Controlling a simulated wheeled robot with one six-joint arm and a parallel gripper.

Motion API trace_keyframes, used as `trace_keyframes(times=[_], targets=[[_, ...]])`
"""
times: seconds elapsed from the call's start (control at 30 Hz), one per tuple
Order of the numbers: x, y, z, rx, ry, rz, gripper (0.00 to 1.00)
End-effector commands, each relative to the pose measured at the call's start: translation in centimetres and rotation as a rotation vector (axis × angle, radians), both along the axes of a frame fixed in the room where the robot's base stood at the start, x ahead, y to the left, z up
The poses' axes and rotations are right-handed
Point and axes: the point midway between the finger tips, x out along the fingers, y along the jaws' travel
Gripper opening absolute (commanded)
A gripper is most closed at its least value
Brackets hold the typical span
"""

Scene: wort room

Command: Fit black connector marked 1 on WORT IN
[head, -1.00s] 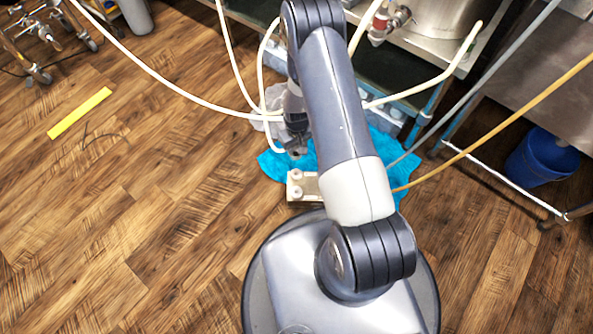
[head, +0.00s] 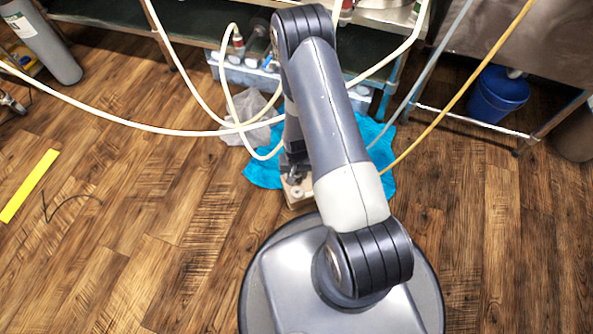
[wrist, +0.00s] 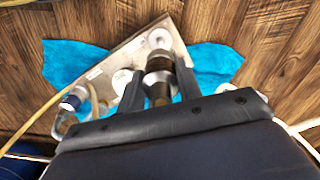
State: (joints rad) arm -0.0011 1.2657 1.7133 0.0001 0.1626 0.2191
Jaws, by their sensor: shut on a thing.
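In the wrist view my gripper (wrist: 160,82) is shut on a metal-and-dark connector (wrist: 158,92), held between its two fingers. I can read no mark on it. Beyond it lies a pale board (wrist: 106,66) with round white fittings; one white fitting (wrist: 160,39) is just past the connector's far end. I cannot tell whether the two touch, or which fitting is WORT IN. A second white fitting (wrist: 122,78) is left of the fingers. In the head view the board (head: 299,203) is low beside my arm, which hides most of it.
A blue cloth (head: 262,172) lies around the board. Several pale hoses (head: 110,119) and a yellow hose (head: 452,103) cross the space near my arm. A blue bucket (head: 497,96) stands at right. A yellow strip (head: 29,184) lies on open floor at left.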

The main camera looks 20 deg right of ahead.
Motion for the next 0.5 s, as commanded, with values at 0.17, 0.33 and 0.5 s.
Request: trace_keyframes(times=[0.17, 0.33, 0.5], targets=[[0.0, 0.0, -1.9, 0.000, 0.000, 0.001, 0.07], [0.0, 0.0, -4.0, 0.000, 0.000, 0.002, 0.07], [0.0, 0.0, -5.9, 0.000, 0.000, 0.002, 0.07]])
